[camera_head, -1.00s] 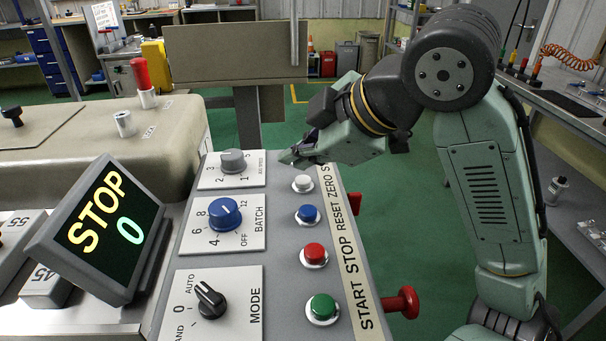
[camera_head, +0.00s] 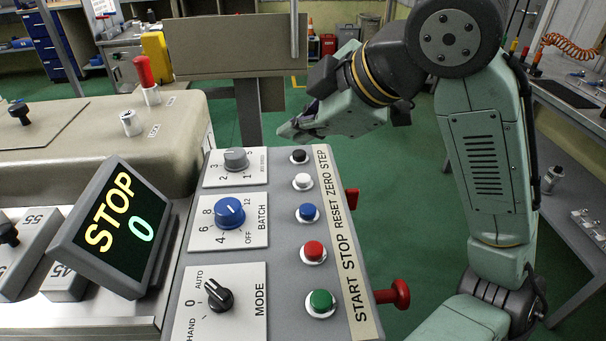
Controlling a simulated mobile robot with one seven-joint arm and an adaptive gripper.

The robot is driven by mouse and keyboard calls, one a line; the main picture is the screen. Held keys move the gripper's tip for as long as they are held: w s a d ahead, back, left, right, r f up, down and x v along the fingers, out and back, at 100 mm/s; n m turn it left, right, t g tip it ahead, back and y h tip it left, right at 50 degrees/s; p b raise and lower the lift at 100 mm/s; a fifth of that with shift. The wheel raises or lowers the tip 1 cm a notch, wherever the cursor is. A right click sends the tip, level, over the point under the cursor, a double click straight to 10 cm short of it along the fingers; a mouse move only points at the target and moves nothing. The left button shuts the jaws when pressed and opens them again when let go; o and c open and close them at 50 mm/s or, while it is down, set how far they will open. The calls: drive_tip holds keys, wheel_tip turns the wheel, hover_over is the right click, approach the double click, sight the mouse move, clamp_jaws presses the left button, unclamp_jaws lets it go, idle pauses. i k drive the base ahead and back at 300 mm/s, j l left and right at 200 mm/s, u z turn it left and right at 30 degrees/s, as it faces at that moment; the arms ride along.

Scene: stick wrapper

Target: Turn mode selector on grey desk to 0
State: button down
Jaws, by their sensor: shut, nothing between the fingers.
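The MODE selector is a black knob (camera_head: 218,295) on a white plate (camera_head: 246,272) at the near end of the grey desk (camera_head: 283,258). Its plate reads HAND, 0 and AUTO. The knob's white-marked end points up and left, toward AUTO rather than 0. My gripper (camera_head: 287,131) is shut and empty. It hangs above the far end of the desk, near the black STEP button (camera_head: 299,156), well beyond the selector and apart from it. The selector is in full view.
A blue BATCH knob (camera_head: 230,213) and a grey knob (camera_head: 236,159) lie between selector and gripper. Several buttons, including green START (camera_head: 321,303) and red STOP (camera_head: 313,251), line the right. A tilted display (camera_head: 112,227) reading STOP 0 stands left. A red side knob (camera_head: 401,294) sticks out right.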

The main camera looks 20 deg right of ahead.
sight(221, 298)
drive_tip(key=k, duration=1)
